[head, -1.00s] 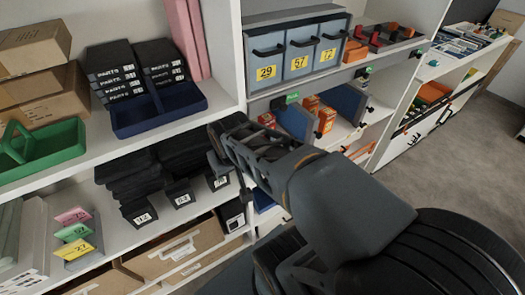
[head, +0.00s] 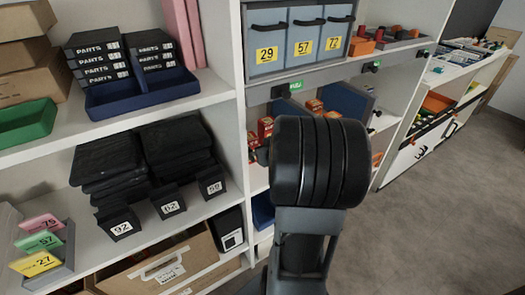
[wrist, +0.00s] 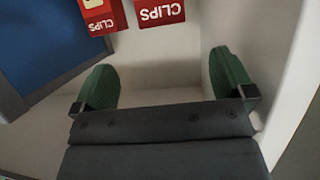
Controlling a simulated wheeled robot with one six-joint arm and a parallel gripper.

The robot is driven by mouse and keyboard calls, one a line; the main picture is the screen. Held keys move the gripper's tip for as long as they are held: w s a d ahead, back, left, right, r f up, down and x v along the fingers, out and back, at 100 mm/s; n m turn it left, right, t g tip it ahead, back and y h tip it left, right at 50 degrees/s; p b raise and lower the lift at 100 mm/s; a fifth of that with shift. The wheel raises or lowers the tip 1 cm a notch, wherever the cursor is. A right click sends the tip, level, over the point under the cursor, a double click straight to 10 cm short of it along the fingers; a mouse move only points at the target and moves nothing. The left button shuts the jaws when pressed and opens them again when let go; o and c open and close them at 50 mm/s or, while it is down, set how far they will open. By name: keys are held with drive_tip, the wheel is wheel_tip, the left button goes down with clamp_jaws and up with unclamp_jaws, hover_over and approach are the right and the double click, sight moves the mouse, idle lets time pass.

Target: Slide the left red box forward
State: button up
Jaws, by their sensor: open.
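In the head view a red box (head: 265,128) stands in the left bay of the middle shelf, near the white upright. The wrist view, which looks upside down, shows two red boxes lettered CLIPS: one (wrist: 160,12) towards the white wall, the other (wrist: 98,16) beside the blue panel. Both are cut off by the top edge. My gripper (wrist: 165,82) is open and empty, its green-padded fingers spread apart on the pale shelf side of the boxes, not touching them. In the head view my arm hides the gripper.
A blue panel (wrist: 45,45) bounds one side in the wrist view, and a white wall (wrist: 285,50) the other. Grey-blue bins (head: 267,40) sit on the shelf above.

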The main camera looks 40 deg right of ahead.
sight(251, 141)
idle(0.4)
drive_tip(key=b+x, duration=0.3)
drive_tip(key=x, duration=1)
drive_tip(key=shift+w, duration=0.45)
drive_tip(key=c, duration=1.1)
